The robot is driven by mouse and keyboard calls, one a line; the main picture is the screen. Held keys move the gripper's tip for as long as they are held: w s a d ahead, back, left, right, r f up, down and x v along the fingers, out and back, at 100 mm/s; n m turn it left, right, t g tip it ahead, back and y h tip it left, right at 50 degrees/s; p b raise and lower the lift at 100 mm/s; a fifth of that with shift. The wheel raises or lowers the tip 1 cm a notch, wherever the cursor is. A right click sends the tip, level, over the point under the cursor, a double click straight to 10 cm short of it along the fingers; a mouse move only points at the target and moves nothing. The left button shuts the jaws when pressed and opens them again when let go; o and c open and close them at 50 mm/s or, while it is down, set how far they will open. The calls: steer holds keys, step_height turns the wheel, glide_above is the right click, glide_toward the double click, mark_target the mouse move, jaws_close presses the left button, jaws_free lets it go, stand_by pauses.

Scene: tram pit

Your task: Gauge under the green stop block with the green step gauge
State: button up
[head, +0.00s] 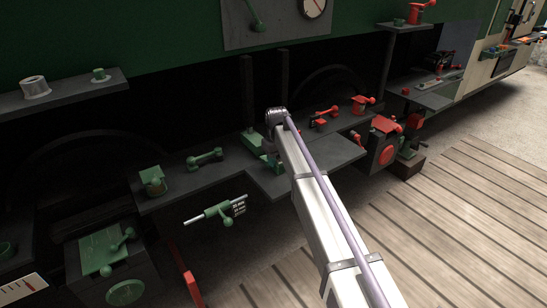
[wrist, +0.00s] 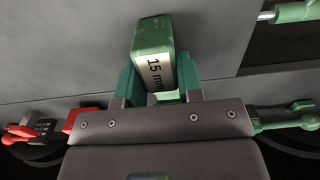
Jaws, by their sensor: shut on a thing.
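My gripper (wrist: 160,85) is shut on a green block-shaped piece (wrist: 153,38) with a white "15 mm" label, which I take for the green step gauge. Its teal fingers stand on either side of it. The piece is over a grey shelf surface; whether it touches it I cannot tell. In the head view my arm partly hides the gripper, and green parts (head: 252,141) show beside it above the shelf. Which green part is the stop block is unclear; a green block-like fixture (head: 152,180) stands at the left end of the shelf.
A green dumbbell-shaped part (head: 205,158) lies on the grey shelf (head: 180,197). Red fittings (head: 325,117) are to the right. A lower box with a green lever plate (head: 105,250) is at left.

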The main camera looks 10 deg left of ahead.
steer(key=shift+s+d, duration=2.55)
steer(key=shift+s, duration=0.25)
step_height(320, 180, up, 6)
steer(key=p, duration=0.6)
steer(key=shift+r, duration=0.15)
